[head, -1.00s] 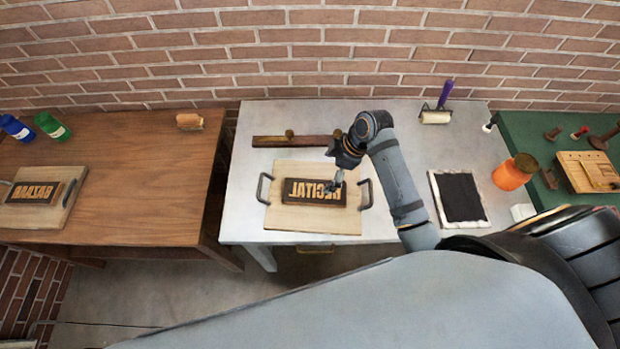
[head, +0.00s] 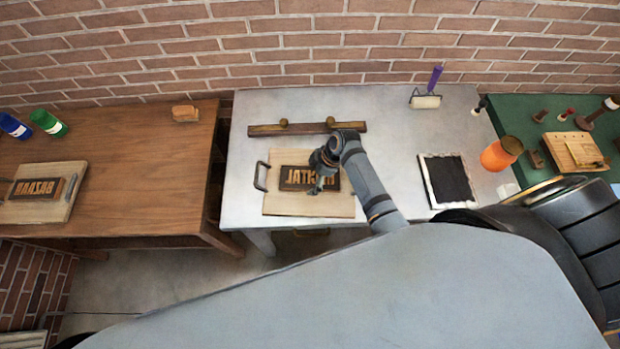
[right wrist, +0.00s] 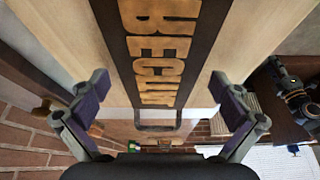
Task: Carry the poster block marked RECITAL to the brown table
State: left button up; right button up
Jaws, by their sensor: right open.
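The dark poster block with mirrored RECITAL letters (head: 296,179) lies on a pale wooden board (head: 283,208) on the light grey table. The board has a handle at its left; its right handle is hidden behind my right arm. My right gripper (head: 318,188) is over the block and covers some middle letters. In the right wrist view its open fingers (right wrist: 159,84) stand wide on either side of the lettered block (right wrist: 160,50), with nothing held between them. The brown table (head: 150,145) stands to the left, across a narrow gap. My left gripper is out of view.
A board with a BAZAAR block (head: 38,188) is at the brown table's left; its middle is bare. A wooden bar (head: 307,129) lies behind the RECITAL board. A black inked slab (head: 449,180), a roller (head: 425,101) and an orange jar (head: 501,154) are at the right.

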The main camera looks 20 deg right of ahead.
aim_at(307, 177)
jog(key=shift+f, duration=0.1)
jog(key=c, duration=1.6)
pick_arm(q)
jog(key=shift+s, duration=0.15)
pick_arm(e)
jog(key=shift+w, duration=0.15)
jog(key=shift+c, duration=0.5)
jog(key=shift+r, duration=0.2)
jog(key=shift+r, duration=0.2)
notch_tip(307, 177, up, 3)
jog(key=shift+d+f+b, duration=0.1)
jog(key=shift+b, duration=0.2)
jog(key=s+r, duration=0.1)
jog(key=s+d+r+b, duration=0.1)
jog(key=r, duration=0.1)
jog(key=s+r, duration=0.1)
jog(key=s, duration=0.1)
jog(key=shift+d+r, duration=0.2)
jog(key=shift+d, duration=0.05)
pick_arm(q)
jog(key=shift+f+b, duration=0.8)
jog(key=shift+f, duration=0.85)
pick_arm(e)
jog(key=s+d+r, duration=0.3)
jog(key=s+r, duration=0.2)
jog(key=s, duration=0.4)
jog(key=shift+d, duration=0.25)
